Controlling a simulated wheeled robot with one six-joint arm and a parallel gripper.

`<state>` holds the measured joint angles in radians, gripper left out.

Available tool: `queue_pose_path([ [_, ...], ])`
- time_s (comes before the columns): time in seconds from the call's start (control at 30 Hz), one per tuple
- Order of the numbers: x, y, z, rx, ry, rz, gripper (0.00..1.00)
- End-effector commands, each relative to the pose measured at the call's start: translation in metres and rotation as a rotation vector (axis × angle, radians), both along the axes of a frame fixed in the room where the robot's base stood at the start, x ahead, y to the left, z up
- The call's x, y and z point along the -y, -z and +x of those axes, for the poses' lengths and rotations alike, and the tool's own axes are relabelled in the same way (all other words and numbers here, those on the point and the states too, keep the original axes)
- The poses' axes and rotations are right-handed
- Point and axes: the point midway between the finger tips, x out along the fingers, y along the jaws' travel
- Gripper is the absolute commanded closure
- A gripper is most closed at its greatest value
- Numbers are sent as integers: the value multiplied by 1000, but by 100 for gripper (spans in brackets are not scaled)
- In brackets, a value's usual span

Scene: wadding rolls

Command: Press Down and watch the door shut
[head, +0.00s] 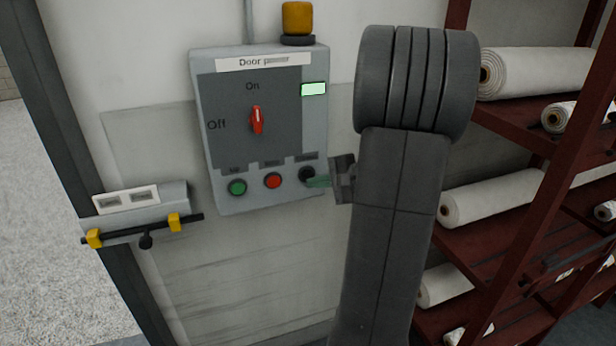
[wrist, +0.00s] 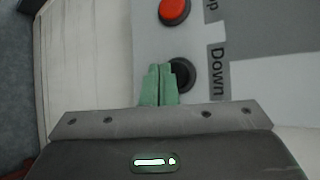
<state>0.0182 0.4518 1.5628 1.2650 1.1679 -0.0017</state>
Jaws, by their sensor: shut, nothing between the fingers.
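The grey door power box (head: 264,130) is on the wall, with its red rotary switch (head: 257,120) pointing up to On. In a row below are a green button (head: 237,187), a red button (head: 272,180) and a black button (head: 306,174). The wrist view shows the label Down beside the black button (wrist: 181,75), and the red button (wrist: 173,10) next to it. My gripper (head: 318,182) is shut and empty, its green fingertips (wrist: 160,84) at the black button and partly covering it. I cannot tell whether they touch it. The door itself is not clearly seen.
A small lit green display (head: 314,89) is on the box, and an amber lamp (head: 297,18) is above it. A bracket with a black bar and yellow clips (head: 143,229) is at left. Shelves with white rolls (head: 492,197) stand close at right.

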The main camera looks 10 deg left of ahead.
Motion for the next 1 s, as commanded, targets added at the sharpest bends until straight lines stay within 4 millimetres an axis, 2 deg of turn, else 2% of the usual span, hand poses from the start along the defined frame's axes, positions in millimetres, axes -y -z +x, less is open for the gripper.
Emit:
queue_pose_path([
  [1.0, -7, 0, 10, 0, 0, 0, 100],
])
